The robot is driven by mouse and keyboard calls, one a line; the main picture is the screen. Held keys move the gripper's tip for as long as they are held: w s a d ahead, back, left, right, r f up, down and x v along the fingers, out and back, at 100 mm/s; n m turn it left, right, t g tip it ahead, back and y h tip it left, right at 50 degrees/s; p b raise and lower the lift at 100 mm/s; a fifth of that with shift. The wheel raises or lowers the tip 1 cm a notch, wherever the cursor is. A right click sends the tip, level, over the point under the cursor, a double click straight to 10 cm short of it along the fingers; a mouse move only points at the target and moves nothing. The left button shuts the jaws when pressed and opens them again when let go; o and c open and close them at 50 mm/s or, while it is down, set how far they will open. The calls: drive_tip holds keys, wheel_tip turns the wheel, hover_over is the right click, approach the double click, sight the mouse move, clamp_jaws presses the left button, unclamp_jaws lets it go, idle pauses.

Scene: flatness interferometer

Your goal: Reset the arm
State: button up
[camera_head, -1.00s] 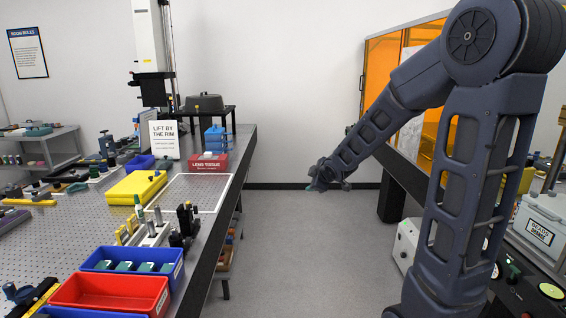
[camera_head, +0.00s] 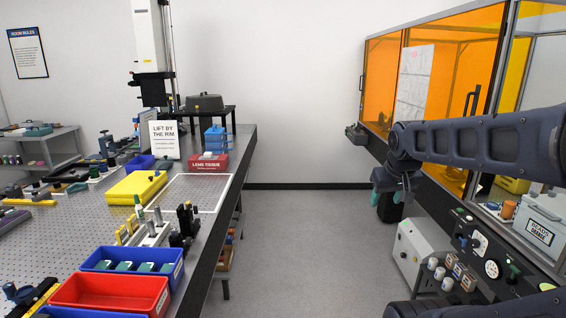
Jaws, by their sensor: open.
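My arm reaches in from the right edge, with its forearm nearly level in front of the orange-panelled enclosure. My gripper (camera_head: 386,196) hangs down from the wrist at the forearm's left end, with small teal fingertips. It is open, and nothing shows between the fingers. It is over the right side of the aisle, beside the enclosure bench and apart from the left table.
The perforated table (camera_head: 60,232) at left holds a red bin (camera_head: 112,294), a blue bin (camera_head: 100,262), a yellow block (camera_head: 137,187) and a lens tissue box (camera_head: 208,164). The orange enclosure (camera_head: 381,84) and a control box (camera_head: 410,250) stand right. The aisle floor (camera_head: 300,240) is clear.

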drive_tip(key=s+m, duration=0.1)
drive_tip(key=s, duration=0.2)
drive_tip(key=shift+s+g, duration=0.2)
drive_tip(key=shift+g, duration=0.1)
